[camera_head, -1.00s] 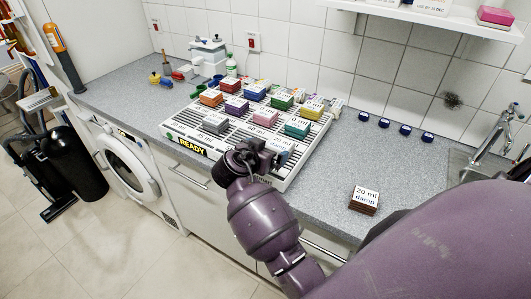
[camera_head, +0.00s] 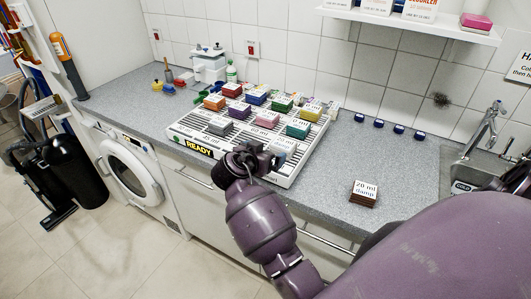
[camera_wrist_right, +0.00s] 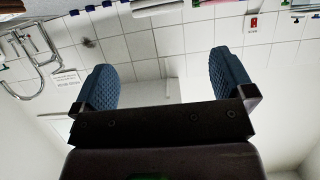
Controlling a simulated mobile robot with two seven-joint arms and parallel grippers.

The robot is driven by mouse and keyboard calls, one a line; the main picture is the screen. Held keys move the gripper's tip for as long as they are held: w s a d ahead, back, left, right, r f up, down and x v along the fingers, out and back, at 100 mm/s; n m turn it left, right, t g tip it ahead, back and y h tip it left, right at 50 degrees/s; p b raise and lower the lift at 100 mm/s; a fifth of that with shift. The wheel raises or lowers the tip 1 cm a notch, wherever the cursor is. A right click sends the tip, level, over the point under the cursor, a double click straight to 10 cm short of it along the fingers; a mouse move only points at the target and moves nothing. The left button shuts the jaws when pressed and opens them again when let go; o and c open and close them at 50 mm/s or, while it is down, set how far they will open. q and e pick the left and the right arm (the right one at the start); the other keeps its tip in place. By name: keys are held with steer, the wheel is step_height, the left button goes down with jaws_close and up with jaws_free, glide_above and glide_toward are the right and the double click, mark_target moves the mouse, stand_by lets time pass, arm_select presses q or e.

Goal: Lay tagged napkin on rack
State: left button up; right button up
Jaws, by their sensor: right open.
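The tagged napkin (camera_head: 364,194) is a small brown folded stack with a white tag reading "20 ml damp". It lies on the grey counter, right of the rack. The rack (camera_head: 178,133) is a white slatted tray with a "READY" label on its front edge, holding several coloured blocks with white tags. My right gripper (camera_head: 272,153) is over the rack's front edge, left of the napkin and apart from it. In the right wrist view its blue fingers (camera_wrist_right: 166,85) are spread with nothing between them. My left gripper is not in view.
A sink with a tap (camera_head: 487,125) is at the far right. Several small blue objects (camera_head: 378,124) line the back of the counter. A white device (camera_head: 209,66) stands behind the rack. A shelf (camera_head: 400,20) hangs above. The counter around the napkin is clear.

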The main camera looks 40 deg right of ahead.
steer(key=s+f+n+t+y, duration=0.1)
steer(key=f, duration=0.1)
steer(key=s+f+n+y, duration=0.1)
steer(key=f+n, duration=0.1)
steer(key=f, duration=0.1)
steer(key=s+f+n+t+y, duration=0.1)
steer(key=f+n, duration=0.1)
steer(key=f, duration=0.1)
steer(key=shift+s+a+f+t, duration=0.1)
steer(key=shift+s+a+t, duration=0.1)
steer(key=shift+s+t, duration=0.1)
steer(key=s+a+f+n+t+y, duration=0.1)
steer(key=s+a+f+n+y, duration=0.1)
steer(key=s, duration=0.4)
steer(key=s+a+f+n+t+y, duration=0.1)
steer(key=s+a+f+n+y, duration=0.2)
steer(key=s, duration=0.4)
steer(key=s+a+f+n+t+y, duration=0.1)
steer(key=s+a+f+n+y, duration=0.1)
steer(key=s+f+n+y, duration=0.2)
steer(key=s+f, duration=0.1)
steer(key=s, duration=0.1)
steer(key=shift+s+a+f, duration=0.35)
steer(key=shift+s+f, duration=0.05)
